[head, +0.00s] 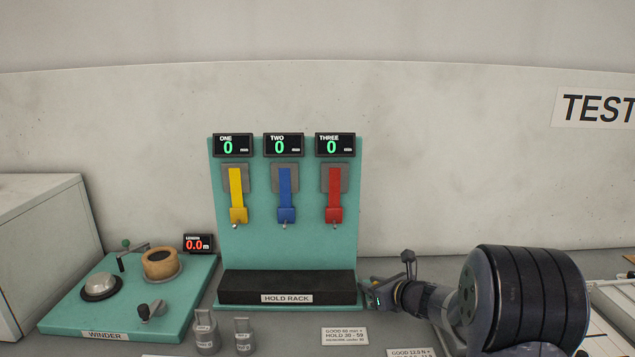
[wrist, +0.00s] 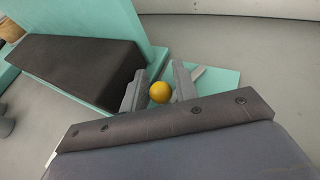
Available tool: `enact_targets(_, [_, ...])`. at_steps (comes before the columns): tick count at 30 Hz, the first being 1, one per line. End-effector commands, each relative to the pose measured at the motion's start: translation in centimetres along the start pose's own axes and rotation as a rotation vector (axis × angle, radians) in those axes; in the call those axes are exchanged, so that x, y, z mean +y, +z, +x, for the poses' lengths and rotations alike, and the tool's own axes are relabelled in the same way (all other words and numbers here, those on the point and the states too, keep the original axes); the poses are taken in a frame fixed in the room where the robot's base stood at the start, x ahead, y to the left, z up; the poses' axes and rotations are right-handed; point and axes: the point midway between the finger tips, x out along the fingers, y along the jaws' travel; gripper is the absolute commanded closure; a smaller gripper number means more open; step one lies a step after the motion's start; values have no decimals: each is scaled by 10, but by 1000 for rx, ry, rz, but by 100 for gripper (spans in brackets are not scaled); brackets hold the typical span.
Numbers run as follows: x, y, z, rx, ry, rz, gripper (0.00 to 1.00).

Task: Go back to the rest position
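My gripper (head: 378,296) is low at the right end of the hold rack (head: 287,288), its fingers pointing left toward it. In the wrist view my gripper (wrist: 160,84) has its two grey fingers apart. A small orange-yellow ball (wrist: 160,93) shows in the gap between them. I cannot tell whether the ball touches the fingers or what it belongs to. The rack's dark block (wrist: 75,68) lies just left of the fingers, above the teal base. No tape is visible between the fingertips.
Yellow (head: 236,190), blue (head: 285,190) and red (head: 334,190) strips hang on the teal panel under displays reading 0. The winder (head: 150,300) stands at left with a tan roll (head: 161,263). Two grey weights (head: 206,332) and labels lie in front.

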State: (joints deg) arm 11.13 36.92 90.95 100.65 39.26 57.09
Motion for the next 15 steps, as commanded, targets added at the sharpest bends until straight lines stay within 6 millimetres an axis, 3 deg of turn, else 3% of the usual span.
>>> enact_targets(1, [1, 0, 10, 1, 3, 0, 72])
enact_targets(15, [-2, -1, 2, 0, 78, -33, 72])
